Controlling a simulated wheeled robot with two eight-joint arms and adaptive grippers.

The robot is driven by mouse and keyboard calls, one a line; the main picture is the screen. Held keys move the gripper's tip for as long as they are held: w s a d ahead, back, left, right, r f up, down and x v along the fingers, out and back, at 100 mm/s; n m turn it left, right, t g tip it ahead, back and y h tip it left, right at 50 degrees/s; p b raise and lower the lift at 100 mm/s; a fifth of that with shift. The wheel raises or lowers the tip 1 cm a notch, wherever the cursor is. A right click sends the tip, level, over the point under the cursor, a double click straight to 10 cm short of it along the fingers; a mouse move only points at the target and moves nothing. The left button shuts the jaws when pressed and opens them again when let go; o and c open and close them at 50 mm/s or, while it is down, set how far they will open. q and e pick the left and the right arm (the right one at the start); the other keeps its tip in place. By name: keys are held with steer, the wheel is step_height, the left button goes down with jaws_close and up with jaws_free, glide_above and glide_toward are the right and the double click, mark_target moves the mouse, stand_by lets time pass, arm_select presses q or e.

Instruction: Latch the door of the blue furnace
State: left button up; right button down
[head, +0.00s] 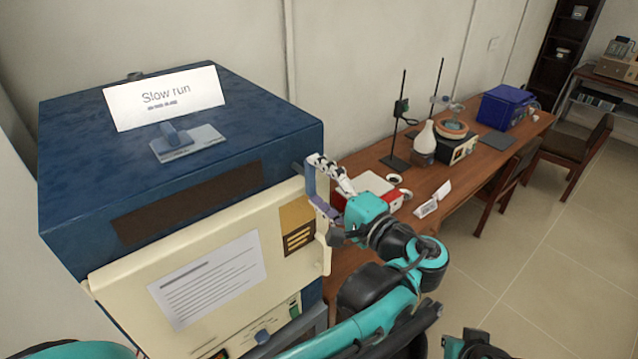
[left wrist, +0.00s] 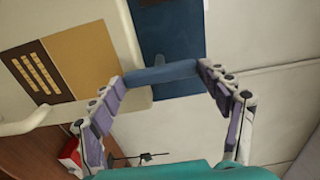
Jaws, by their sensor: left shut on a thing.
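The blue furnace (head: 75,150) stands at the left of the head view. Its cream door (head: 130,290) covers the front, with a paper sheet and a tan panel on it; any gap to the body is too small to judge. A pale handle (head: 327,252) runs down the door's right edge and also shows in the left wrist view (left wrist: 35,121). A blue latch bar (left wrist: 160,73) sticks out by the door edge. My left gripper (head: 318,180) is shut on the latch bar, its fingers at both ends of it in the left wrist view (left wrist: 162,98). I cannot make out my right gripper.
A wooden bench (head: 365,160) with stands, a flask (head: 425,138) and a blue box (head: 506,107) runs behind my left arm.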

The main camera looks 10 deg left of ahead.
stand_by(0.4)
arm_select(q)
steer(key=o, duration=1.1)
steer(key=shift+o, duration=0.2)
steer(key=v, duration=0.7)
steer(key=shift+s, duration=0.15)
steer(key=shift+d, duration=0.2)
